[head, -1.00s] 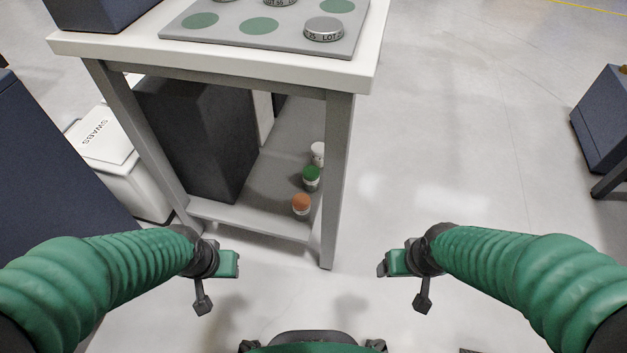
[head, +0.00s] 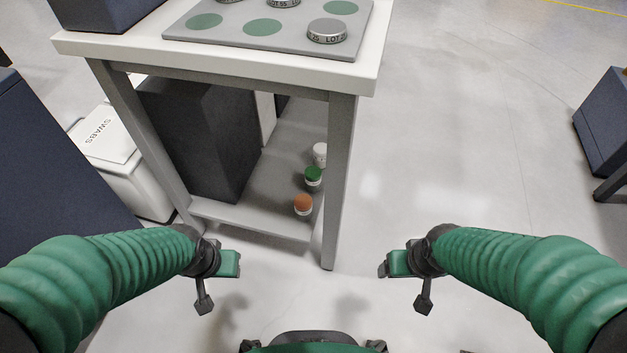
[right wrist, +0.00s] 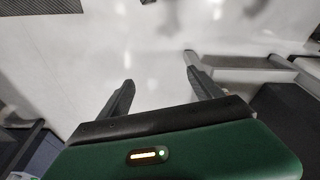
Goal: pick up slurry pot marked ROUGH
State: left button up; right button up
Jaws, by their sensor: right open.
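Three small pots stand in a row on the low shelf under the table. One has an orange top (head: 303,203) and is nearest, one has a green lid (head: 313,175), and one is white (head: 320,153) at the back. No marking on them is legible, so I cannot tell which is ROUGH. My right gripper (head: 384,265) is right of the table leg, apart from the pots; the right wrist view shows its two fingers spread and empty (right wrist: 159,76). My left gripper (head: 236,264) is in front of the shelf, left of the pots; its jaw opening cannot be made out.
The white table (head: 225,62) stands above the shelf (head: 262,222), its front right leg (head: 337,190) just right of the pots. A dark box (head: 203,140) fills the shelf's left. A white SWABS bin (head: 120,155) stands left.

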aim_at(312, 174)
jog(key=k+j+u, duration=0.1)
jog(key=k+u, duration=0.2)
jog(key=k, duration=0.35)
jog(key=i+l+u, duration=0.15)
jog(key=l+u, duration=0.2)
jog(key=u, duration=0.15)
jog(key=i+l+u, duration=0.15)
jog(key=l+u, duration=0.6)
jog(key=u, duration=0.2)
jog(key=i+l, duration=0.1)
jog(key=l, duration=0.3)
jog(key=i+l, duration=0.1)
jog(key=l, duration=0.3)
jog(key=i+l, duration=0.1)
jog(key=l, duration=0.35)
jog(key=i+j, duration=0.1)
